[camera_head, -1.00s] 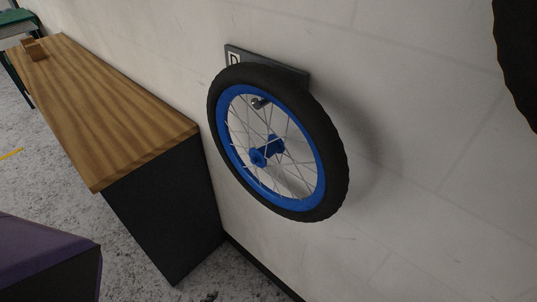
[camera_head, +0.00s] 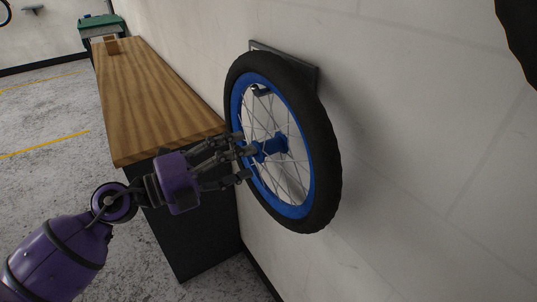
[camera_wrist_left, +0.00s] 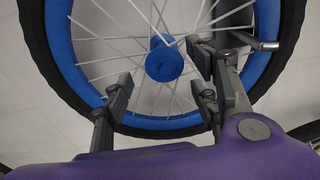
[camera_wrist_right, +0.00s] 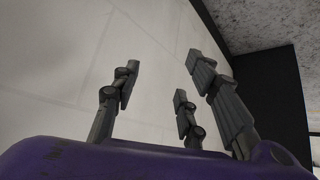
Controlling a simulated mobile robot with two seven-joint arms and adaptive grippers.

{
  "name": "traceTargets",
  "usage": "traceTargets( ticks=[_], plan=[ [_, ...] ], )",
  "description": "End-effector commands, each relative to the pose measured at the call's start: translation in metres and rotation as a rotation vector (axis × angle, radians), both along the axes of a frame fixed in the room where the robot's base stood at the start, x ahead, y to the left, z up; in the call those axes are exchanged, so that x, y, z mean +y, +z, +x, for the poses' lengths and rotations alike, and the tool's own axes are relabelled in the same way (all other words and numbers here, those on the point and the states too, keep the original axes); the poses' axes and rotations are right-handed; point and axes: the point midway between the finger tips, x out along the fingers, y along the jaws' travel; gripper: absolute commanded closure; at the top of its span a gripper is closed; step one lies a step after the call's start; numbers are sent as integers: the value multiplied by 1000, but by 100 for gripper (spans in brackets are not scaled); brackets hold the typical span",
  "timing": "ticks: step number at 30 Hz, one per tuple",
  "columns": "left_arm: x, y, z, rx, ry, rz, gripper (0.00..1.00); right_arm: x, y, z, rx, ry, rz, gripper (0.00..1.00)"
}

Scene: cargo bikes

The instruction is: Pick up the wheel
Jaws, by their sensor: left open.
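The wheel (camera_head: 328,165) has a black tyre, a blue rim, thin spokes and a blue hub. It hangs upright on a dark wall plate (camera_head: 305,68) with a hook. My left gripper (camera_head: 243,158) is open in front of the wheel's near face, its fingers spread close to the hub. In the left wrist view the blue hub (camera_wrist_left: 164,62) lies just beyond the spread fingers (camera_wrist_left: 160,88), with nothing between them. Whether a finger touches the wheel, I cannot tell. My right gripper (camera_wrist_right: 158,95) shows only in its own wrist view, open and empty, facing the pale wall.
Another black tyre (camera_head: 519,35) hangs at the upper right. The floor (camera_head: 45,110) at left is clear.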

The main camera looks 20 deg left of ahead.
Motion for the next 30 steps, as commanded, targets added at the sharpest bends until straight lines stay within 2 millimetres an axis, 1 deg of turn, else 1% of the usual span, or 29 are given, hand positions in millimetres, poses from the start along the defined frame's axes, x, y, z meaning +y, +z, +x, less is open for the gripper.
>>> traceTargets(
  ticks=[6,11,14,18,21,27,30],
  plan=[
    [-14,5,16,-10,-7,15,46,2,8,5,-11,-4,5,60],
    [-27,7,30,-11,-5,13,46,2,12,5,-13,-7,6,60],
    [-37,8,42,-12,-5,12,46,1,16,4,-14,-9,5,60],
    [-49,6,55,-9,-5,12,46,-1,17,0,-8,-10,4,60],
    [-52,4,59,-6,-4,13,46,-2,16,-3,-2,-10,2,60],
    [-52,3,59,-5,-4,13,46,-2,13,-5,3,-9,2,60],
    [-52,3,59,-5,-4,13,59,-2,13,-5,2,-8,1,60]
  ],
)
